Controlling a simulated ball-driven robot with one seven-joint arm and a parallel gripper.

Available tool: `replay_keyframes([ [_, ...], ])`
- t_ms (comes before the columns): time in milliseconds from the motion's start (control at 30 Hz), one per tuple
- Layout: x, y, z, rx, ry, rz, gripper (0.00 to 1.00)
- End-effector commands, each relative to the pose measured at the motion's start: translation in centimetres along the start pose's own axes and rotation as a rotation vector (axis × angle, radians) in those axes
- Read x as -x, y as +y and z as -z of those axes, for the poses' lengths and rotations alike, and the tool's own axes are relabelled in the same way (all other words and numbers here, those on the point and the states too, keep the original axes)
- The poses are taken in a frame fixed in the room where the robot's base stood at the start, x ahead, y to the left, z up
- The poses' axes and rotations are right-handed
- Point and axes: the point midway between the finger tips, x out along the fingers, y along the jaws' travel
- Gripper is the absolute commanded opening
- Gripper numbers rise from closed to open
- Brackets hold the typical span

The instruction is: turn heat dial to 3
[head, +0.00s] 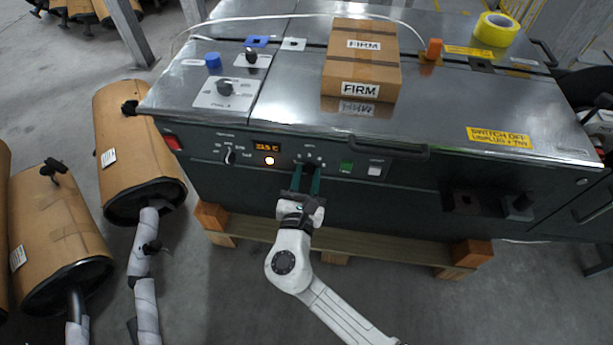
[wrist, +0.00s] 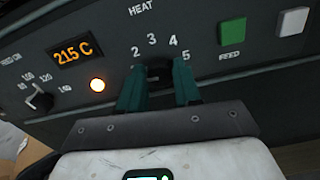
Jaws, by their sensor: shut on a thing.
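The heat dial (wrist: 157,70) is a dark knob on the machine's front panel, under the label HEAT, with the numbers 2, 3, 4 and 5 around its top. My gripper (wrist: 158,82) has its two green fingers on either side of the knob and is shut on it. The fingers hide the knob's sides and lower part, and I cannot make out where its pointer stands. In the head view my gripper (head: 307,172) reaches the front panel from below and covers most of the dial.
An orange display (wrist: 75,52) reads 215 C above a lit lamp (wrist: 97,85). Left is another dial (wrist: 40,101); right are a green button (wrist: 232,31) and a white switch (wrist: 292,21). A handle (head: 390,149) juts out at right. A FIRM box (head: 361,65) sits on top.

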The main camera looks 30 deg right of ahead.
Motion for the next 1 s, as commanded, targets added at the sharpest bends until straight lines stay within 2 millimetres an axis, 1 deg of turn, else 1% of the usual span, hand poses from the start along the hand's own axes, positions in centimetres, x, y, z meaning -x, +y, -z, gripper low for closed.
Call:
replay_keyframes([
  [33, 0.01, -0.01, 0.01, 0.000, 0.000, 0.000, 0.11],
  [100, 0.02, -0.01, 0.01, 0.000, 0.000, 0.000, 0.04],
  [133, 0.02, -0.01, 0.01, 0.000, 0.000, 0.000, 0.03],
  [333, 0.02, -0.02, 0.07, -0.014, 0.000, 0.000, 0.03],
  [467, 0.03, -0.05, 0.15, -0.054, 0.000, 0.000, 0.03],
  [667, 0.03, -0.11, 0.26, -0.177, -0.001, 0.000, 0.03],
  [1000, 0.04, -0.20, 0.43, -0.490, 0.000, 0.000, 0.03],
])
